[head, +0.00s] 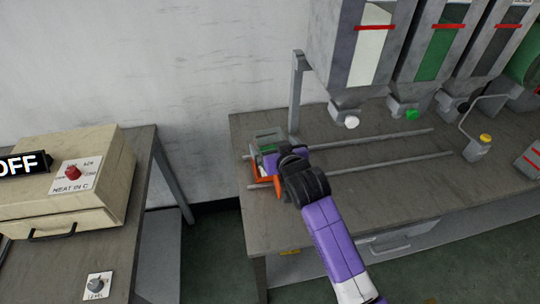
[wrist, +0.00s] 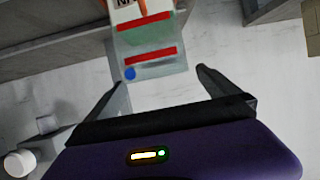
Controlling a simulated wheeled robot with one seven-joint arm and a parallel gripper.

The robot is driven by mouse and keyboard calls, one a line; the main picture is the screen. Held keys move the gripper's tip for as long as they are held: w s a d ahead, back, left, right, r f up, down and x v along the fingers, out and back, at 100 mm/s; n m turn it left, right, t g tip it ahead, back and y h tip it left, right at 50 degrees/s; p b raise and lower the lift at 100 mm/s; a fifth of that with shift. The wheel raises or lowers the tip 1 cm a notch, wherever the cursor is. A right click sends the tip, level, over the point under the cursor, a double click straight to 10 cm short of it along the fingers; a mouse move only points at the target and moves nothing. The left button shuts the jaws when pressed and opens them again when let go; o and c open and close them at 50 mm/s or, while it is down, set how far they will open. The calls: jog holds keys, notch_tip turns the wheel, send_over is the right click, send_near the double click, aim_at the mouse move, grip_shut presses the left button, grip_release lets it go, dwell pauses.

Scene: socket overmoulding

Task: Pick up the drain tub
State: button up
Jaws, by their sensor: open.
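A small grey-green tub-like container (head: 268,138), which I take for the drain tub, stands at the left end of the bench rails in the head view. An orange part shows just below it. My gripper (wrist: 162,80) is open and empty. In the wrist view a pale box with red and green bands, a blue dot and a cut-off label (wrist: 150,58) lies ahead, between and beyond the fingertips; it seems to be the same tub. In the head view my black wrist hides much of the gripper beside the tub, so I cannot tell whether they touch.
Two rails (head: 385,146) run along the grey bench (head: 365,205). Dispensers (head: 365,45) with red bands hang above, on a post (head: 296,90) behind the tub. A beige heater box (head: 75,185) stands on the left table, across a gap. The right bench front is clear.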

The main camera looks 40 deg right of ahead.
aim_at(267, 133)
jog(key=shift+p+x, duration=0.4)
jog(key=shift+x, duration=1.9)
jog(key=shift+s+d, duration=0.1)
jog(key=shift+d, duration=0.1)
jog(key=shift+c, duration=0.4)
jog(key=c, duration=1.8)
jog(key=shift+r, duration=0.15)
jog(key=shift+c, duration=0.5)
jog(key=shift+r, duration=0.1)
